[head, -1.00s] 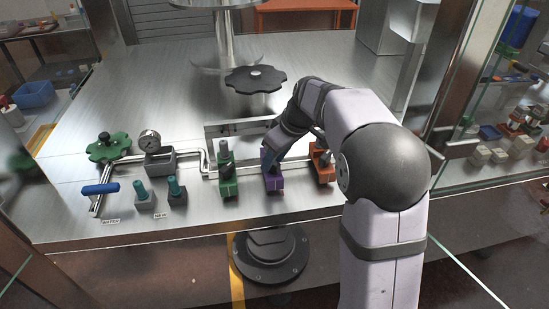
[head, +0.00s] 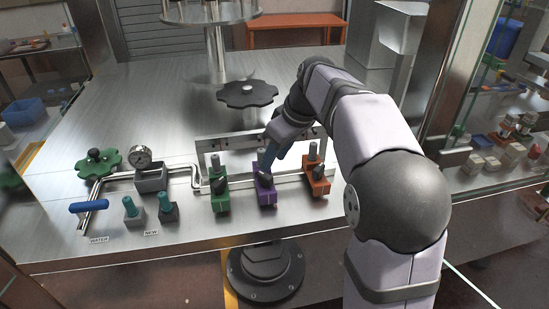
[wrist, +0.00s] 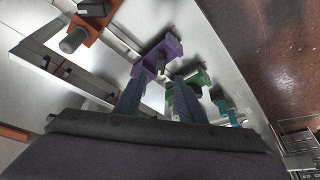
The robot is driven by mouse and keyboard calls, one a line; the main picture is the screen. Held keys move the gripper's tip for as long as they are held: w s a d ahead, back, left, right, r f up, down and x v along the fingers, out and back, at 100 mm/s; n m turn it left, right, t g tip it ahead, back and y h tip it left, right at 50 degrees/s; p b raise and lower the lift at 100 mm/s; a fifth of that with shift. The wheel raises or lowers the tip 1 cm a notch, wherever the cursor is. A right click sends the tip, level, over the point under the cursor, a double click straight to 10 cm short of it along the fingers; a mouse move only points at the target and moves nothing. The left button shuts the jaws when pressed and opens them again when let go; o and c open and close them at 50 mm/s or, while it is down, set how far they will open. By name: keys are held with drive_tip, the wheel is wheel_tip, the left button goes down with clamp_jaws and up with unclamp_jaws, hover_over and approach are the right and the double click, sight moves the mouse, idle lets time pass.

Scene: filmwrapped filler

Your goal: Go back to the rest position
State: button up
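My gripper (head: 266,160) is just above and behind the purple valve block (head: 265,190), the middle one of a row of three. In the wrist view its two blue fingers (wrist: 160,92) stand apart with nothing visibly held between them. The purple block (wrist: 160,52) shows beyond the fingertips, with a dark stub on it. The green valve block (head: 220,196) is to its left and the orange valve block (head: 316,178) to its right, each with a grey upright cylinder. The exact gap between fingertips and purple block is hard to tell.
A metal frame and pipe (head: 225,150) run close behind the blocks. A black handwheel (head: 248,94) stands farther back. To the left are a gauge (head: 140,157), a green handwheel (head: 98,163), a blue-handled lever (head: 89,206) and two teal-topped pieces (head: 134,210). Glass panels flank the bench.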

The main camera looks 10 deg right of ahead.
drive_tip(key=s+d+f+m+g+h, duration=0.1)
drive_tip(key=s+f+m, duration=0.2)
drive_tip(key=s+f, duration=0.6)
drive_tip(key=s+d+f+m+g+h, duration=0.1)
drive_tip(key=s+f+m, duration=0.3)
drive_tip(key=s+f, duration=0.6)
drive_tip(key=s+g, duration=0.1)
drive_tip(key=s, duration=0.6)
drive_tip(key=shift+s+f+m+g+h, duration=0.2)
drive_tip(key=shift+f+m+g+h, duration=0.1)
drive_tip(key=shift+h, duration=0.1)
